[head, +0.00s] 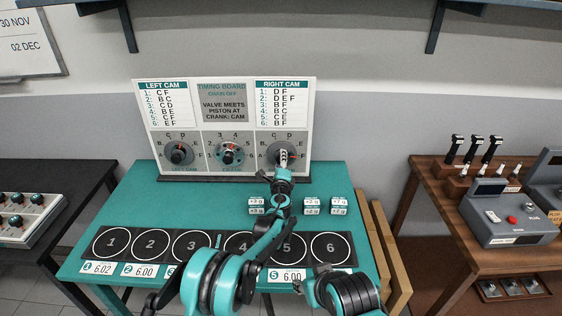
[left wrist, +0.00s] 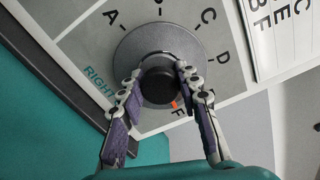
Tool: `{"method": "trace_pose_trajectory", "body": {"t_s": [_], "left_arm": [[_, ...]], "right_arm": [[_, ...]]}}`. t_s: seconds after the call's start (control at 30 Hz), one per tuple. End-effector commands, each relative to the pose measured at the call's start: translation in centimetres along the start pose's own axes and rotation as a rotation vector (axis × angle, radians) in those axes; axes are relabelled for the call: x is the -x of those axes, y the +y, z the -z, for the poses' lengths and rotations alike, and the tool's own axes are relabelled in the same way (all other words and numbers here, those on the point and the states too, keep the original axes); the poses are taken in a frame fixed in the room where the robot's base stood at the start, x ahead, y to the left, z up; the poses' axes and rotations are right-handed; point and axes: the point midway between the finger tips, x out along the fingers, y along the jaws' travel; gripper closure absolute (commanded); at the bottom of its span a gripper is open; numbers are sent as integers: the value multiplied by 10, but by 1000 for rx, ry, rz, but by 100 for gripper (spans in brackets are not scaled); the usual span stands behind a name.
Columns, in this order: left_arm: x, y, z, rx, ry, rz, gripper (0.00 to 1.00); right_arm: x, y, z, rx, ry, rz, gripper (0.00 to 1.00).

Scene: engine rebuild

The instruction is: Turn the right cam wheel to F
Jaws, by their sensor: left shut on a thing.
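The right cam wheel (head: 284,151) is a grey dial with a black centre knob at the right of the timing board (head: 310,172). In the left wrist view the wheel (left wrist: 130,48) shows close up, with letters around it and "RIGHT" printed below. Its orange pointer mark (left wrist: 174,103) points at, or very close to, the letter F (left wrist: 178,113). My left gripper (head: 283,157) reaches up to the wheel. In the left wrist view its two fingers (left wrist: 158,88) are shut on the black knob (left wrist: 158,86), one on each side.
The left cam dial (head: 179,153) and crank dial (head: 228,153) are left of the wheel. Numbered black circles (head: 150,243) and small white blocks (head: 311,206) lie on the teal table (head: 150,195). A grey control box (head: 510,218) stands on the wooden table at right.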

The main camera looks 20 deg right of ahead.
Motion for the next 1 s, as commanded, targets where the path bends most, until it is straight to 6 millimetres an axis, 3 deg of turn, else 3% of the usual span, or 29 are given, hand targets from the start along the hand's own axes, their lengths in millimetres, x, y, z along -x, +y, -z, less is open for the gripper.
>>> {"method": "trace_pose_trajectory", "body": {"t_s": [0.6, 0.63, 0.7, 1.0], "left_arm": [[1, 1, 2, -38, 2, 0, 96], [1, 1, 2, -37, 2, 0, 59], [1, 1, 2, -38, 2, 0, 45], [1, 0, 1, -38, 1, 0, 45]], "right_arm": [[-1, 0, 0, 0, 0, 0, 60], [-1, 0, 0, 0, 0, 0, 60], [-1, 0, 0, 0, 0, 0, 60], [0, 0, 0, 0, 0, 0, 60]]}}
